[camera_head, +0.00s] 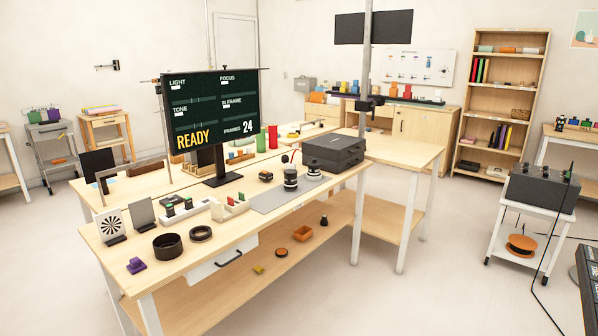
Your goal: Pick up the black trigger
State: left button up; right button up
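No item can be told for sure as the black trigger at this size. A small dark block (265,176) lies on the near workbench, left of the grey mat. A small dark knob-like piece (324,220) stands on the bench's lower shelf. Neither of my grippers shows in the head view.
The near workbench (205,262) carries a monitor (212,125), a black case (333,151), a grey mat (262,203), a black ring (168,245) and a purple piece (136,265). A cart (529,226) with a dark box (543,188) stands right. Floor between bench and cart is clear.

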aim_at(268, 177)
jog(key=z, duration=0.4)
jog(key=i, duration=2)
jog(key=u, duration=0.3)
